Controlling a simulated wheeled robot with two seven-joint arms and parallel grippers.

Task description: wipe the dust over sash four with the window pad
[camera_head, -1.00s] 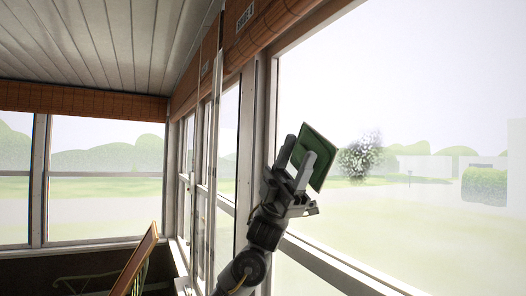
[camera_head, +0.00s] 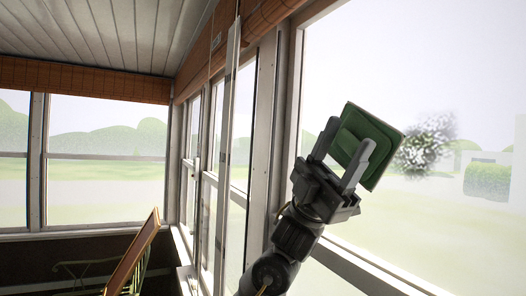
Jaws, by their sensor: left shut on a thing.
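My left gripper (camera_head: 343,160) is shut on the window pad (camera_head: 383,137), a square green pad with a pale edge and a raised green grip. The gripper holds the pad up in front of the large right-hand window pane (camera_head: 385,65). The dust (camera_head: 428,145) shows as a speckled whitish-grey patch on that pane, just right of the pad. The pad's right edge comes close to the patch in the picture; I cannot tell whether the pad touches the glass. My right gripper is not in view.
A window post (camera_head: 265,140) stands left of my left arm, with more sashes beyond it. Rolled bamboo blinds (camera_head: 85,80) hang along the window tops. A wooden chair or bench back (camera_head: 133,255) is at lower left. A horizontal window rail (camera_head: 365,268) runs below the pad.

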